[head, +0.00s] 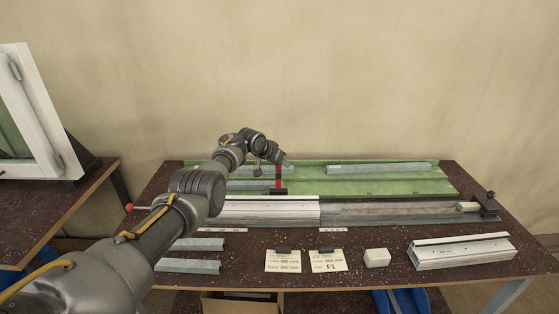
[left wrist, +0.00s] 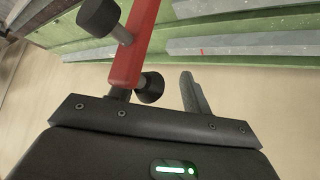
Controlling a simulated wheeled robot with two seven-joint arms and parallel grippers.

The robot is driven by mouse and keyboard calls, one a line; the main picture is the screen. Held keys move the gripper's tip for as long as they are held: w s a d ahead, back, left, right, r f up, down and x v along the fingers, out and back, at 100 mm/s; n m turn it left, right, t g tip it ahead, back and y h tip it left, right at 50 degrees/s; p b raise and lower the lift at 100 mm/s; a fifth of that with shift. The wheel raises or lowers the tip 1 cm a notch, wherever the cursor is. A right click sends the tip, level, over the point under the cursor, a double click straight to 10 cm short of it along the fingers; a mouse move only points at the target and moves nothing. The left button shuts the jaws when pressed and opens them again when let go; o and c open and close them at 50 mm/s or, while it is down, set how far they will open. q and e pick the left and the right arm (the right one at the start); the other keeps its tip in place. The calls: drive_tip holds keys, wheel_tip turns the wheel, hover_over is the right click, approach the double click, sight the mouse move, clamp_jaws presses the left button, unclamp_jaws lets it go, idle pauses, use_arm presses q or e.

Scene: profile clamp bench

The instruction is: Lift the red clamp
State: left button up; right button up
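The red clamp (head: 279,177) stands upright near the middle of the bench, its dark lower end by the back edge of the white profile (head: 270,206). My left gripper (head: 284,161) is at the clamp's upper end. In the left wrist view the clamp's red bar (left wrist: 137,42) runs down towards the gripper, with a black knob near its end between the fingers. One finger stands to the right with a gap to the knob; the other is mostly hidden behind the clamp. The left gripper looks open. My right gripper is not in view.
Metal rails (head: 378,168) lie on a green surface at the back. A dark end stop (head: 487,207) stands at the right. Two paper cards (head: 283,261), a white block (head: 377,258) and a short profile (head: 462,252) lie along the front.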

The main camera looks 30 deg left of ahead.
use_arm(q)
drive_tip(key=shift+f, duration=0.3)
drive_tip(key=shift+r, duration=0.1)
drive_tip(key=shift+s+a+r+p, duration=0.1)
drive_tip(key=shift+s+r+p, duration=0.2)
drive_tip(key=shift+r+p, duration=0.3)
drive_tip(key=shift+s+a+r+p, duration=0.1)
drive_tip(key=shift+s+r+p, duration=0.2)
drive_tip(key=shift+r+p, duration=0.3)
drive_tip(key=v, duration=0.8)
drive_tip(key=shift+f, duration=0.15)
